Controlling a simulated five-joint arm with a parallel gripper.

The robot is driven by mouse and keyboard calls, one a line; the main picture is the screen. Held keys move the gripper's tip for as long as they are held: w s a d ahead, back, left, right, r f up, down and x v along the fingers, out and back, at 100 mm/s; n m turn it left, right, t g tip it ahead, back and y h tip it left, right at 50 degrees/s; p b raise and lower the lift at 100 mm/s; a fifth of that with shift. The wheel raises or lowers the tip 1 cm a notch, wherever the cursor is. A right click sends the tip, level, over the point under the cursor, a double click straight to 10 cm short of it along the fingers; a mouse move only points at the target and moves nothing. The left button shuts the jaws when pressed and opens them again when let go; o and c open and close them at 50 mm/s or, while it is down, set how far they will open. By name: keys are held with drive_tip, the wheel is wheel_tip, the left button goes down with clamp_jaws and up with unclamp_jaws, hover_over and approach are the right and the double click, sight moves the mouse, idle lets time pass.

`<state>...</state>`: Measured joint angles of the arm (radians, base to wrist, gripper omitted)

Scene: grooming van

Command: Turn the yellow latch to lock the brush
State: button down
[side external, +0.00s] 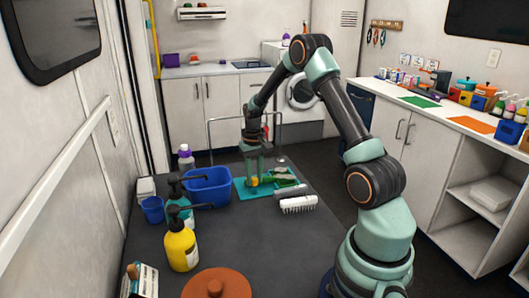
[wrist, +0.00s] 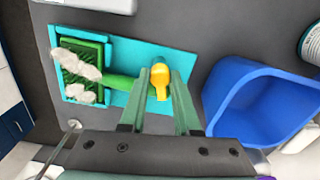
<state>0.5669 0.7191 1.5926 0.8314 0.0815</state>
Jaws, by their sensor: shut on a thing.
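My gripper (side external: 254,178) points down over the turquoise board (side external: 241,195) on the dark table. It is shut on the yellow latch (wrist: 158,85), which shows between its two fingers in the wrist view; in the side view the fingers partly hide it. The green brush (wrist: 84,66) lies on the board, its head in a tray-like recess with pale fur tufts on it. Its handle runs toward the latch. Where handle and latch meet is partly hidden by a finger, so I cannot tell how far the latch is turned.
A blue bin (side external: 208,187) stands close beside the board. A white-bristled brush (side external: 298,204) lies on the opposite side. A yellow pump bottle (side external: 181,246), a teal bottle and a blue cup (side external: 152,210) stand on the table. A brown lid (side external: 216,285) is at the front.

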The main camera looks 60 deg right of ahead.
sight(254, 178)
drive_tip(key=shift+a+m, duration=0.2)
drive_tip(key=shift+m, duration=1.4)
drive_tip(key=c, duration=0.6)
unclamp_jaws()
drive_tip(key=shift+d, duration=0.1)
wheel_tip(254, 178, up, 12)
